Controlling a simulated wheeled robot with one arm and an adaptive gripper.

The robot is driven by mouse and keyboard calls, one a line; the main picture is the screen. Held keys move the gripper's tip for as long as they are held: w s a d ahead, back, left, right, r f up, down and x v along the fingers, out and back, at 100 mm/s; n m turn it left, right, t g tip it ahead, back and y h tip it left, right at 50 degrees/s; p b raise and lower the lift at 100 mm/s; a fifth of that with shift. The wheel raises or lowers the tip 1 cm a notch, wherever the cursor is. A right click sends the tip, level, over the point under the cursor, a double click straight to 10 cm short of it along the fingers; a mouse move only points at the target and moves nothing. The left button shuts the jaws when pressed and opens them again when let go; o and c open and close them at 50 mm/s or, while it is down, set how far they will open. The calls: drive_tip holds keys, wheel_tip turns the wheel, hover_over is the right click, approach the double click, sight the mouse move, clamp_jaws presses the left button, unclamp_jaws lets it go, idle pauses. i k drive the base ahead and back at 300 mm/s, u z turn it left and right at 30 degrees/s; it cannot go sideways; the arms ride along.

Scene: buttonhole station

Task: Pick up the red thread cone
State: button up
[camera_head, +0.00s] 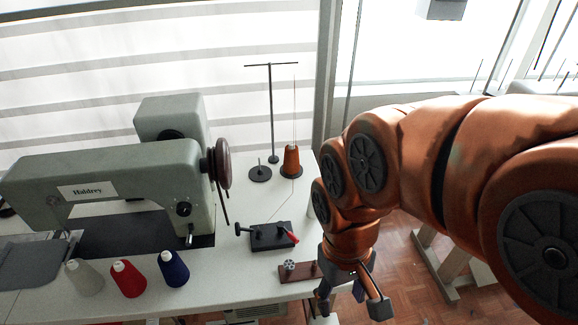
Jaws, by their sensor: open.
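The red thread cone (128,280) stands upright on the white table near its front edge. It is between a pale grey cone (83,277) on its left and a dark blue cone (173,268) on its right. My gripper (352,309) hangs at the end of my orange arm, off the table's right front side, with its fingers spread and nothing between them. It is well to the right of the red cone and apart from it.
A green-grey sewing machine (110,185) stands behind the cones. An orange cone (291,162) sits on a thread stand (272,110).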

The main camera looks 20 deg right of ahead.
sight(131, 282)
drive_tip(key=u, duration=2.2)
